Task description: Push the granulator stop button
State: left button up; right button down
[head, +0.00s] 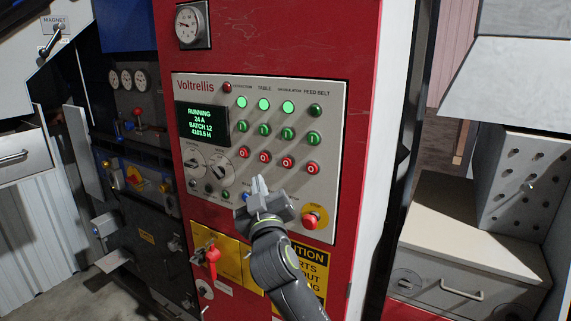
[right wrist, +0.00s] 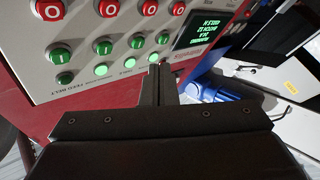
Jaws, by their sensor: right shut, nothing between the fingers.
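The granulator stop button (head: 287,162) is a red round button, third from the left in the row of red buttons on the grey Voltrellis panel (head: 335,200). In the right wrist view the panel is upside down, and this button (right wrist: 108,7) is at the top edge, second from the left. The granulator lamp (head: 288,107) is lit green. My right gripper (head: 259,182) is shut and empty, its fingers in front of the panel, below and left of the button in the head view. Its fingers (right wrist: 155,72) also show in the right wrist view. My left gripper is not in view.
Other red buttons (head: 264,156) (head: 312,167) sit either side, with green buttons (head: 289,134) above. A large red emergency stop (head: 310,220) on yellow is at the lower right. The display (head: 202,122) reads RUNNING. A red-handled switch (head: 212,256) is below the panel.

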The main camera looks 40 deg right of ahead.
aim_at(287, 163)
jog(key=shift+w+d+b, duration=0.15)
jog(key=shift+w+d, duration=0.4)
jog(key=shift+d, duration=0.8)
jog(key=shift+w+d+b, duration=0.15)
jog(key=shift+w+d, duration=0.45)
jog(key=shift+d, duration=0.8)
jog(key=shift+w+d+b, duration=0.15)
jog(key=shift+w+d, duration=0.4)
jog(key=shift+d, duration=0.8)
jog(key=shift+d, duration=0.1)
jog(key=shift+w+d, duration=0.15)
jog(key=shift+d, duration=0.1)
jog(key=shift+w+d, duration=0.15)
jog(key=shift+d, duration=0.25)
jog(key=shift+a, duration=0.1)
jog(key=shift+s+a, duration=0.3)
jog(key=shift+a, duration=0.35)
jog(key=shift+a, duration=0.1)
